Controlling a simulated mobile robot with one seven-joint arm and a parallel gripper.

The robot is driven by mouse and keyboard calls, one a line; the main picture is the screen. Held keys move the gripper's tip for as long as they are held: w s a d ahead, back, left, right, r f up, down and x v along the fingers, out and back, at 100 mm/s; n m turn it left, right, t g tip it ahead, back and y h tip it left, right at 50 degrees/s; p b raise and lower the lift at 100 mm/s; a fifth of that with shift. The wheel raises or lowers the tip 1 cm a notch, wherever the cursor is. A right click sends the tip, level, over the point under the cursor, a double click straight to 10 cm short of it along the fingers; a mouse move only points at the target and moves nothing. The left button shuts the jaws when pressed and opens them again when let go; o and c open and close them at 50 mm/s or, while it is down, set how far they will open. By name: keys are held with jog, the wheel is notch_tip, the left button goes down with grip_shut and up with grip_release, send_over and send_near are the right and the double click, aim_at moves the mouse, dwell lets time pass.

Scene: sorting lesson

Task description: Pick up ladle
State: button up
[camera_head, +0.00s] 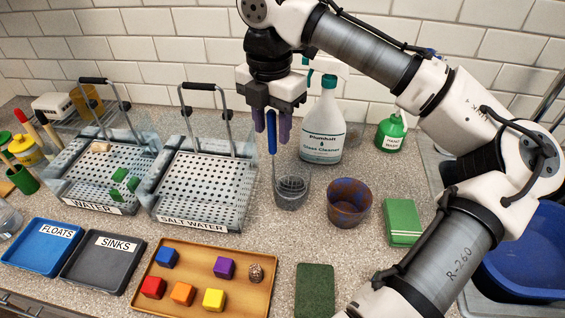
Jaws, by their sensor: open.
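The ladle (272,140) has a blue handle and a thin metal shaft. One finger is on each side of the blue handle in the picture. I cannot tell whether either finger touches it.
A spray bottle (322,130) stands behind the cup, and a brown-blue cup (349,203) stands to its right. The salt water tank (205,180) is to the left. A wooden tray (190,262) with colored blocks and a green pad (315,290) lie in front.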

jog(key=shift+f, duration=0.1)
grip_shut()
dwell(0.3)
